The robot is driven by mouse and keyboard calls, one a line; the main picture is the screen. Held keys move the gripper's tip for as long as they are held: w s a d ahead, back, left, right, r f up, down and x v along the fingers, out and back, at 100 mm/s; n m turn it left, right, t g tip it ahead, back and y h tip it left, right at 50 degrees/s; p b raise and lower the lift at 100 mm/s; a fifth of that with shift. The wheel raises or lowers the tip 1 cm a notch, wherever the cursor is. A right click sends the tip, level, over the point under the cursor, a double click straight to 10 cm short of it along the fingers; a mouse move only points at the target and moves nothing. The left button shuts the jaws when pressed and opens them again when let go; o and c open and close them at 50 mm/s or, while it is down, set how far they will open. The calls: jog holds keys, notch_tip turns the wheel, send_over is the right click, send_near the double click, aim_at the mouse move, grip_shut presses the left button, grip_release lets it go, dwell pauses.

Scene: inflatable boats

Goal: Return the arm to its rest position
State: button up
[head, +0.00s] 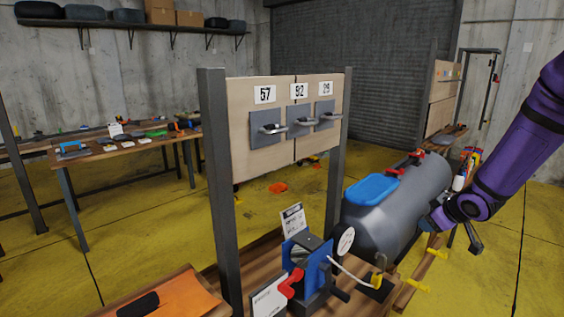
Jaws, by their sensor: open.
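My purple arm (520,140) comes in from the right edge and slopes down to the left. Its end, with my gripper (448,232), is low at the right, in front of the right end of a grey inflatable boat tube (408,205). The gripper is open, and I see nothing held in it. Its fingers are small and dark, and I cannot tell whether they touch the tube or are apart from it.
A post-framed board (238,125) with three handles stands in the middle. In front are a blue pump-like device (318,265), a gauge (345,241) and an orange panel (180,300). A wooden bench (100,155) with tools stands left. Yellow floor is open at far right.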

jog(key=s+a+r+m+g+h, duration=0.1)
jog(key=s+a+r+m+h, duration=0.25)
jog(key=s+r, duration=1.1)
jog(key=s+a+r+m+g+y, duration=0.1)
jog(key=s+a+r, duration=0.2)
jog(key=s, duration=0.7)
jog(key=s+a+r+m+g+y, duration=0.1)
jog(key=s+a+r+m, duration=0.1)
jog(key=s, duration=0.7)
jog(key=a+r, duration=0.1)
jog(key=a, duration=0.1)
jog(key=shift+s+a+r+g+y, duration=0.2)
jog(key=shift+s+a+g+y, duration=0.1)
jog(key=shift+s+y, duration=0.05)
dwell(0.4)
